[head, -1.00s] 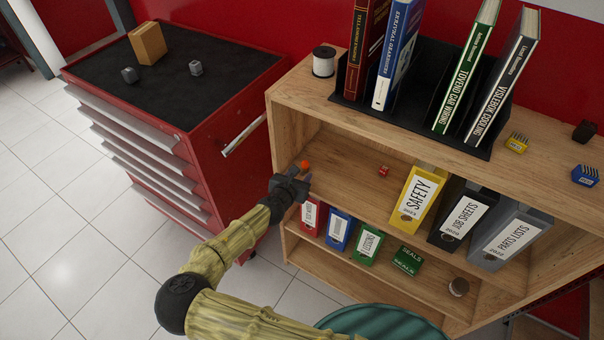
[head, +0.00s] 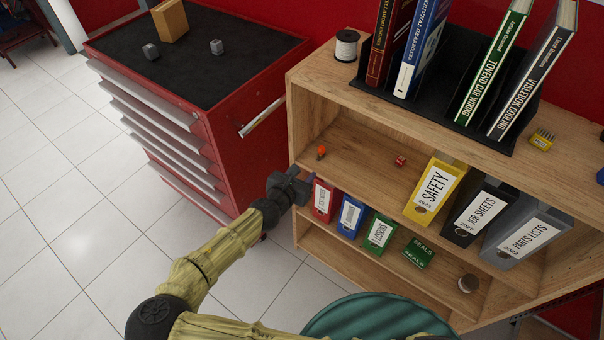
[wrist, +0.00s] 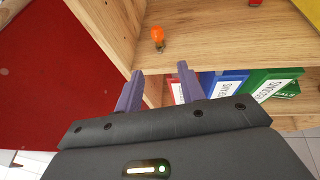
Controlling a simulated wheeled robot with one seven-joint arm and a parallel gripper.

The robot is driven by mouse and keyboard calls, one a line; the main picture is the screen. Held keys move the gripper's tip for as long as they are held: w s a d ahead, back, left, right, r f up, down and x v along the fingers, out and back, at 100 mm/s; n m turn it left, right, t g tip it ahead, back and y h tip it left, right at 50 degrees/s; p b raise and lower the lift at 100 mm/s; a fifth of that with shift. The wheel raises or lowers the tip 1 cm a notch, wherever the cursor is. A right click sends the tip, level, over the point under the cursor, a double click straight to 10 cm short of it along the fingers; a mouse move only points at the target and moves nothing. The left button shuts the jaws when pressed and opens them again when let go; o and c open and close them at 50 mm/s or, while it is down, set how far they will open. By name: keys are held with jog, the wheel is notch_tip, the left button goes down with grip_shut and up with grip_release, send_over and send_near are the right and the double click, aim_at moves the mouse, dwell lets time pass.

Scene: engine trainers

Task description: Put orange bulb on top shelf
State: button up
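The orange bulb (head: 321,152) stands on the upper shelf board (head: 365,170) inside the wooden bookcase, near its left side wall. It also shows upright in the wrist view (wrist: 157,37), beyond my fingertips. My gripper (head: 300,178) is in front of the bookcase's left edge, outside the shelf and apart from the bulb. In the wrist view my gripper (wrist: 157,80) has its two fingers spread with nothing between them.
A small red block (head: 400,160) sits further right on the same board. Binders, including the yellow Safety one (head: 435,190), stand to the right and below. A red tool cabinet (head: 235,130) is at left. A green round top (head: 370,318) is in front.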

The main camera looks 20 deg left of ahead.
dwell(0.4)
jog(key=d+f+m+g+h, duration=0.1)
jog(key=d+m, duration=0.2)
jog(key=d, duration=0.1)
jog(key=d+m+g+h, duration=0.1)
jog(key=d+m+g, duration=0.1)
jog(key=d, duration=0.2)
jog(key=d+f+m+g+h, duration=0.1)
jog(key=d+m, duration=0.2)
jog(key=d, duration=0.2)
jog(key=shift+w+f+m+g, duration=0.25)
jog(key=shift+f+m+g, duration=0.05)
jog(key=shift+g, duration=0.1)
jog(key=s+d+m+g, duration=0.4)
jog(key=d+m+g, duration=0.1)
jog(key=d+m, duration=0.3)
jog(key=s+d+r+m+y, duration=0.2)
jog(key=s+d+r+m, duration=0.3)
jog(key=r+m, duration=0.3)
jog(key=s+d+r+m+y, duration=0.3)
jog(key=s+d+r+m, duration=0.2)
jog(key=r+m, duration=0.4)
jog(key=shift+d+r+g, duration=0.25)
jog(key=shift+r+g, duration=0.15)
jog(key=shift+r, duration=0.1)
jog(key=shift+a, duration=0.1)
